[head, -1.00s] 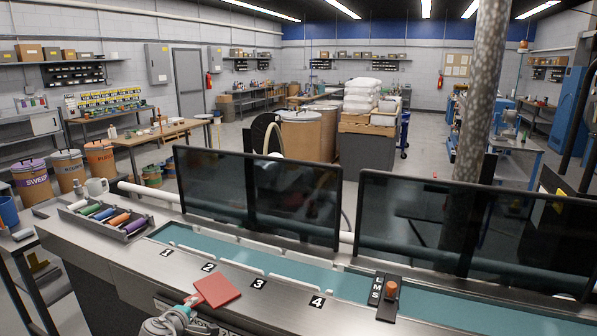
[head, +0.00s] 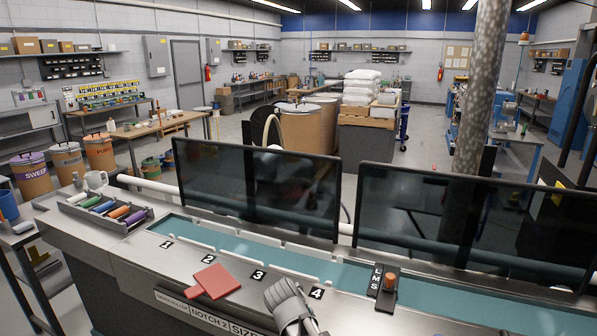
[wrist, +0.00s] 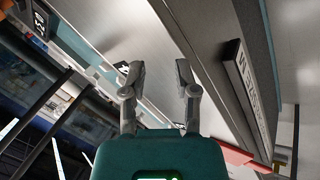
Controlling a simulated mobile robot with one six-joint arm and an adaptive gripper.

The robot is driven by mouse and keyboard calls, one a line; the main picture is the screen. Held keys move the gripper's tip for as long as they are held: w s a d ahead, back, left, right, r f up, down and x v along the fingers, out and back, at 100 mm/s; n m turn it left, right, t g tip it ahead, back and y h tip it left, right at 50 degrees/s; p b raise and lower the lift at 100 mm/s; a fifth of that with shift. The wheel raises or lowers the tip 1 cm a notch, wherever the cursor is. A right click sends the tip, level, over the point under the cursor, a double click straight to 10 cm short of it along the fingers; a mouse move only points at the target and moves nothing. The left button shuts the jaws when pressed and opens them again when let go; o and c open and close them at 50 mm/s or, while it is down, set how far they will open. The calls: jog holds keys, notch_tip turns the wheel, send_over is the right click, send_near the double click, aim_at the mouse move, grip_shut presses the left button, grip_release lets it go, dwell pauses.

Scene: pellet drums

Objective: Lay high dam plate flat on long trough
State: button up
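A red plate (head: 213,282) with a small tab lies flat on the steel ledge in front of the long teal-floored trough (head: 340,271), near the numbers 2 and 3. I take it for the dam plate; no label on it is readable. Part of the red plate also shows at the lower right of the wrist view (wrist: 238,155). My gripper (head: 281,290) is to the right of the plate, apart from it, over the ledge's front. In the wrist view my gripper (wrist: 157,73) has its two fingers spread, with nothing between them.
Dark glass panels (head: 257,188) stand along the trough's far side. A black L-M-S block with an orange knob (head: 389,282) sits across the trough on the right. A tray of coloured rolls (head: 106,212) is at the left end. The ledge between plate and tray is mostly clear.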

jog(key=s+d+m+g, duration=0.1)
jog(key=d, duration=0.1)
jog(key=s+d+f+m, duration=0.1)
jog(key=d, duration=0.2)
jog(key=s+d+m+g+y, duration=0.1)
jog(key=d, duration=0.2)
jog(key=shift+s+d+f+g, duration=0.2)
jog(key=shift+s+f+g, duration=0.1)
jog(key=shift+s+f, duration=0.05)
jog(key=s+d+m+g+y, duration=0.2)
jog(key=s+d+m, duration=0.1)
jog(key=s+d, duration=0.2)
jog(key=shift+s+d+f+m+y, duration=0.3)
jog(key=shift+d+f+y, duration=0.15)
jog(key=shift+d, duration=0.4)
jog(key=shift+s, duration=0.1)
